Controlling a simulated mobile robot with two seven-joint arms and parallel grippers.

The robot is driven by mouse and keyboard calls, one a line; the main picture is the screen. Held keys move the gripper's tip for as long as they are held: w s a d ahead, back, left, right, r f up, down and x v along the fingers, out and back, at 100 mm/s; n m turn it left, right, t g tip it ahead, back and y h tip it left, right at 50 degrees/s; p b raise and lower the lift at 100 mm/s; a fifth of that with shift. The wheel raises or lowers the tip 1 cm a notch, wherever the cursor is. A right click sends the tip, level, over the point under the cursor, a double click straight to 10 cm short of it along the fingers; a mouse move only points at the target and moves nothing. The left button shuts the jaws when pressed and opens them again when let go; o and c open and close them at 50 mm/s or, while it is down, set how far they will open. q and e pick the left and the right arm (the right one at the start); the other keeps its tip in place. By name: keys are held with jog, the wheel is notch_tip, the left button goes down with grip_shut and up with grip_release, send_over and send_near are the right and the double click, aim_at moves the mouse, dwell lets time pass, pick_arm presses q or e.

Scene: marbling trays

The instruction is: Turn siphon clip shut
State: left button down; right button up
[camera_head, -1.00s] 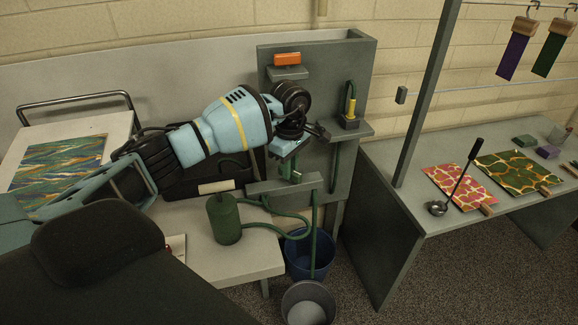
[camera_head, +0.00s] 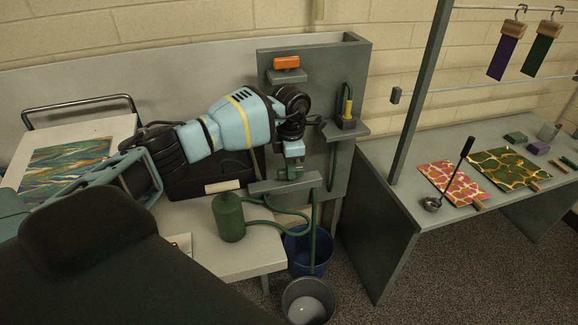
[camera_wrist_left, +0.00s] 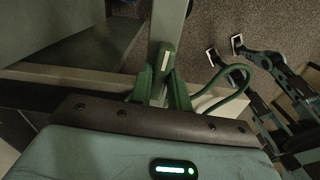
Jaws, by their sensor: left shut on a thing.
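My left gripper (camera_head: 291,172) reaches in from the left to the grey upright panel (camera_head: 345,75), just above a small grey ledge (camera_head: 285,184). Its jaws are shut on a small green piece, which I take as the siphon clip. In the left wrist view the clip (camera_wrist_left: 165,61) is green with a pale stripe, and it stands between the green fingers of the left gripper (camera_wrist_left: 162,88). In the head view the fingers and wrist mostly hide the clip. A green hose (camera_head: 314,225) runs down below the ledge into a blue bucket (camera_head: 291,252). My right gripper is not in view.
A green canister (camera_head: 229,218) with a hose stands on the pale table (camera_head: 240,262). A grey bucket (camera_head: 308,302) is on the floor. An orange block (camera_head: 286,62) and a yellow-topped fitting (camera_head: 348,108) sit on panel shelves. A ladle (camera_head: 450,180) and marbled sheets lie on the right table.

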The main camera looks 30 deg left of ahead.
pick_arm(q)
jog(key=shift+n, duration=0.6)
jog(key=c, duration=1.3)
grip_release()
jog(key=shift+r, duration=3.95)
